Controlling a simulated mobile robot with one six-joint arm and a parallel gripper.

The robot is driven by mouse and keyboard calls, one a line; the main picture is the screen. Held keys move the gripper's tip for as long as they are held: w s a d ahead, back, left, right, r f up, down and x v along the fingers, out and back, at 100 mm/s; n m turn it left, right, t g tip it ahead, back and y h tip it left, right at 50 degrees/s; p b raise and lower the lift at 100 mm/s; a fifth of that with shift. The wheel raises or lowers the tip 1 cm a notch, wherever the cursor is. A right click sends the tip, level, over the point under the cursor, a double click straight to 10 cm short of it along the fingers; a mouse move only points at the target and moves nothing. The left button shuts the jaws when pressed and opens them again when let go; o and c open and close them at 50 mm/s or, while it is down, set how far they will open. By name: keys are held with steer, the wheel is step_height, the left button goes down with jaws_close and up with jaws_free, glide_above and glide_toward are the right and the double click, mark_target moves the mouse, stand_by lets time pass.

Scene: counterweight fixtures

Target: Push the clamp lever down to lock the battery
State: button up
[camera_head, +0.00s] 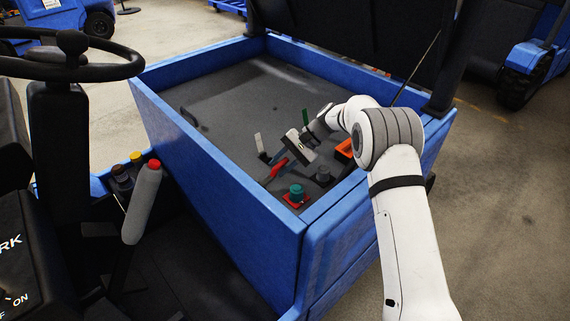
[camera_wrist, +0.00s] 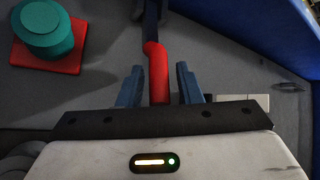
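The clamp lever has a red grip (camera_head: 279,169) and sits near the front of the blue compartment in the head view. In the wrist view the red grip (camera_wrist: 158,75) stands between two blue fingers, with a dark blue shaft beyond it. My gripper (camera_wrist: 159,67) is open around the grip, and a small gap shows on each side. In the head view my gripper (camera_head: 280,160) comes from the right and partly hides the lever. A large dark grey surface (camera_head: 245,95) fills the compartment; I cannot tell whether it is the battery's top.
A teal knob (camera_head: 296,190) on a red base stands close in front of the lever. A grey cylinder (camera_head: 323,173) and an orange part (camera_head: 345,149) sit to the right. The blue compartment wall (camera_head: 215,165) borders the left. A raised dark lid (camera_head: 350,35) stands behind.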

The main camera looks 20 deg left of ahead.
mark_target(281, 163)
steer(key=shift+o, duration=0.5)
steer(key=shift+w+d, duration=0.1)
steer(key=shift+r, duration=0.1)
steer(key=b+v, duration=0.1)
steer(key=v, duration=0.6)
steer(key=shift+w+d+r, duration=0.2)
steer(key=shift+d+r, duration=0.05)
